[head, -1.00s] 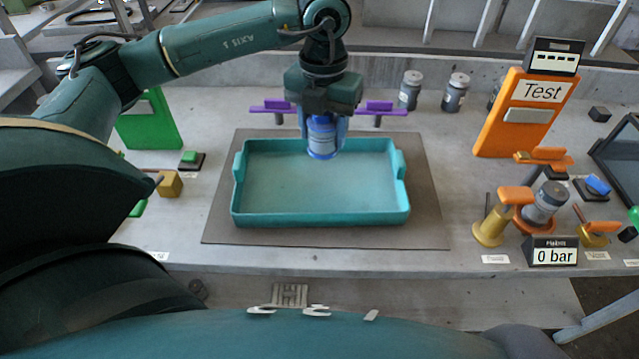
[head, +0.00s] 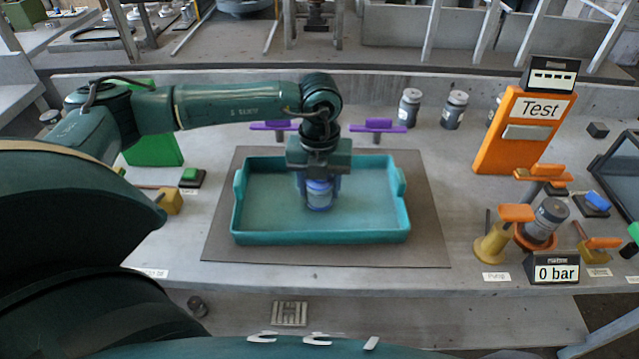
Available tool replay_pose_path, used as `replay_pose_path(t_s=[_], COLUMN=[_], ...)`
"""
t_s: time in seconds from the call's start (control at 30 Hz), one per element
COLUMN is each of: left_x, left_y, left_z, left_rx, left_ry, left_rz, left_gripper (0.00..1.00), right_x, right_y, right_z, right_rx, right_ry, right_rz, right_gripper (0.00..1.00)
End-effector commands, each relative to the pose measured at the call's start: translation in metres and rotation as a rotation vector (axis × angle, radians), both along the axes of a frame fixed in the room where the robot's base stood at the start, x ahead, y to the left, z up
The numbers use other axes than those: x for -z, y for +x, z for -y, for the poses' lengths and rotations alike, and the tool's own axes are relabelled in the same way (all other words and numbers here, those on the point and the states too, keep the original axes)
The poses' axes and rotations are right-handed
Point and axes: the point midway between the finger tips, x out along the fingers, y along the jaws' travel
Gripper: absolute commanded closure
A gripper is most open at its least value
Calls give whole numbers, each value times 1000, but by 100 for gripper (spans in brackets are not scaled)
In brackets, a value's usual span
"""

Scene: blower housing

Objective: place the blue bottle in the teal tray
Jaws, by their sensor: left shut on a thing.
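The teal tray (head: 255,232) lies on a brown mat in the middle of the bench. My left gripper (head: 319,197) points down over the tray's middle and is shut on the blue bottle (head: 319,200). The bottle is upright between the fingers, inside the tray's outline. The gripper body hides its upper part. I cannot tell whether its base touches the tray floor. My right gripper is not in view.
Purple bars (head: 378,127) stand behind the tray. Grey canisters (head: 454,110) stand at the back right. An orange Test panel (head: 518,135) and a gauge reading 0 bar (head: 553,267) are on the right. The yellow block (head: 172,200) and green panel (head: 155,148) are on the left.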

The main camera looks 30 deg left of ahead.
Motion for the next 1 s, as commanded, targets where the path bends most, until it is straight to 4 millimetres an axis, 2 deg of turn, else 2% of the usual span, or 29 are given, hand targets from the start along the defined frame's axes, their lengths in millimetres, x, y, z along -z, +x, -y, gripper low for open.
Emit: replay_pose_path(t_s=[0.37,0.4,0.6,0.87,1.0], left_x=[5,4,4,3,-6], left_y=[0,0,0,0,1], left_z=[0,0,0,0,1], left_rx=[1,1,1,1,1], left_ry=[-1,0,0,0,-2], left_rz=[0,0,0,0,2], left_gripper=[79,49,33,31,31], right_x=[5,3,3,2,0], right_y=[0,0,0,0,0], right_z=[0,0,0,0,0], right_rx=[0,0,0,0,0], right_ry=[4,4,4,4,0], right_rz=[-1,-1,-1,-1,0], right_gripper=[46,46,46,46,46])
